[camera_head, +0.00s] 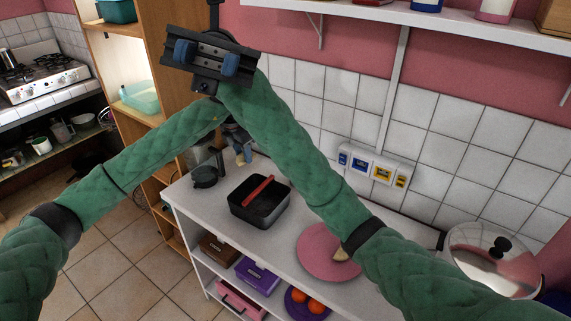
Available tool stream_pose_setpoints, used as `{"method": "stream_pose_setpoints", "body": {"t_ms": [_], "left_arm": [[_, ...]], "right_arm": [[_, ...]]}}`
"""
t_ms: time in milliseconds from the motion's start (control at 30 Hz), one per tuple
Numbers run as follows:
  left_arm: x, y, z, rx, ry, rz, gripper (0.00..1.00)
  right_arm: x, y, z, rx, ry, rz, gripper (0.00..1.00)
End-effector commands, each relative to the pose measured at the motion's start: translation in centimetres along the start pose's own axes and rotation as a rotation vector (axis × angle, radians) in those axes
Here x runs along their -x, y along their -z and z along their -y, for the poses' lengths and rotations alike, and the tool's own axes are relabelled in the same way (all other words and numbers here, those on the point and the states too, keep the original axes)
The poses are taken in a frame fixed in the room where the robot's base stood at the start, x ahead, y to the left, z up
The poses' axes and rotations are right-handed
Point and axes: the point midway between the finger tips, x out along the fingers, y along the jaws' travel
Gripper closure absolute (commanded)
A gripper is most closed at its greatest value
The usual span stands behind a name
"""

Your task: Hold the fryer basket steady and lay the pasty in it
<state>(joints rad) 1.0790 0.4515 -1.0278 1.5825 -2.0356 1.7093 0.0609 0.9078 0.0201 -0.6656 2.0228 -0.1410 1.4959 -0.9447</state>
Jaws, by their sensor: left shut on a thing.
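The fryer basket (272,213) is a black open box with a red handle (257,188), standing on the white shelf top. A pale tan crescent, seemingly a pasty (341,254), lies on the pink plate (318,251), partly hidden by my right arm. My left gripper (243,157) is behind and above the basket, apart from it, partly hidden by the arms. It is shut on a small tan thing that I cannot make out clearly. My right gripper (208,60) is raised high at upper left, with its two blue fingers apart and nothing between them.
A dark-lidded jar (205,176) stands left of the basket. A large steel pot (492,265) stands at the right. Lower shelves hold boxes (257,274) and a purple plate (309,309) with orange fruit. The tiled wall and upper shelf (400,14) bound the back.

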Motion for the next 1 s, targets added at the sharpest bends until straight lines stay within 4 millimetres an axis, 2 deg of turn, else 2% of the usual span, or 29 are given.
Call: {"method": "stream_pose_setpoints", "body": {"t_ms": [233,367,467,567,767,1000], "left_arm": [[0.0,0.0,0.0,0.000,0.000,0.000,0.88],[0.0,0.0,0.0,0.000,0.000,0.000,0.88],[0.0,0.0,0.0,0.000,0.000,0.000,0.88],[0.0,0.0,0.0,0.000,0.000,0.000,0.88],[0.0,0.0,0.0,0.000,0.000,0.000,0.88],[0.0,0.0,0.0,0.000,0.000,0.000,0.88]], "right_arm": [[8.4,3.0,2.9,-0.276,0.323,-0.045,0.71],[13.6,4.8,3.2,-0.412,0.504,-0.058,0.71],[17.9,6.1,2.8,-0.512,0.645,-0.063,0.71],[22.5,7.4,1.6,-0.605,0.789,-0.064,0.71],[31.0,9.2,-2.2,-0.762,1.060,-0.051,0.71],[40.0,10.4,-9.1,-0.904,1.362,-0.019,0.71]]}}
